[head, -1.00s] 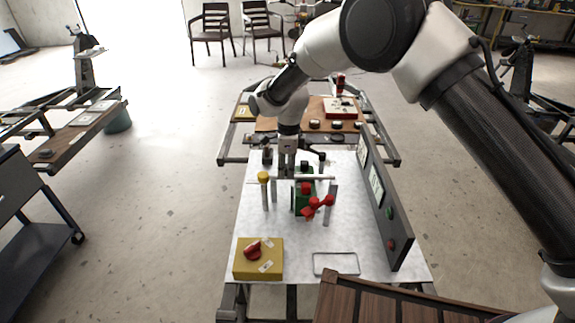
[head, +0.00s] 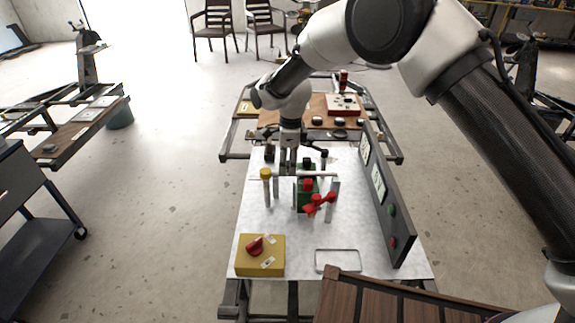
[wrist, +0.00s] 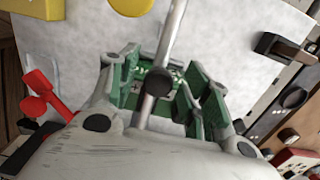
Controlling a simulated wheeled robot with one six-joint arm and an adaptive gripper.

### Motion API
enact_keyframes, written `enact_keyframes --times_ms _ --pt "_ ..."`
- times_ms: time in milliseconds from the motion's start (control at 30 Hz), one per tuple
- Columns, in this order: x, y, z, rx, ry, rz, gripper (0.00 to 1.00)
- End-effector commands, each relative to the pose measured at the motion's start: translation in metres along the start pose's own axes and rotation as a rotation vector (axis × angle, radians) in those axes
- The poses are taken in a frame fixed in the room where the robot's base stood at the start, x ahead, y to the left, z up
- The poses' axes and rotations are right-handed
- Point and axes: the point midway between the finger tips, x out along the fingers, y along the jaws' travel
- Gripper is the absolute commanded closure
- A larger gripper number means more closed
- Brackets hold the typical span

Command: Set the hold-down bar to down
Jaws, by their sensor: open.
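The hold-down bar (head: 318,174) looks like a thin silver rod running across the white table, behind the green block (head: 308,196). Its exact height is hard to tell. In the wrist view the rod (wrist: 174,28) crosses between my fingers, with a dark round knob (wrist: 160,81) on it. My gripper (head: 288,166) points down at the rod. It also shows in the wrist view (wrist: 163,88), open, its fingers on either side of the rod. I cannot tell whether they touch it. Green surfaces show around the fingers. The rod's lower end is hidden by my gripper body.
A yellow-capped post (head: 265,174) stands left of the green block. A red handle (head: 318,204) and a grey post (head: 331,203) stand at its right. A yellow box with a red knob (head: 260,256) is at front left. A dark upright panel (head: 390,210) borders the right side.

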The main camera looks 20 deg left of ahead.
Motion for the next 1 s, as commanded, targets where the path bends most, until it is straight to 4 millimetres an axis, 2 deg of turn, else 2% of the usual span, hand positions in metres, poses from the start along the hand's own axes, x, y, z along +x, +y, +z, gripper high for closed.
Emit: enact_keyframes --times_ms 300,500,667,1000 --pt "-0.069 -0.001 0.001 0.000 -0.003 -0.003 0.52" --pt "-0.100 -0.001 0.001 0.000 -0.002 -0.002 0.52" --pt "-0.110 0.000 0.001 0.000 -0.001 0.000 0.52" --pt "-0.110 0.000 0.001 -0.024 0.000 0.000 0.52"
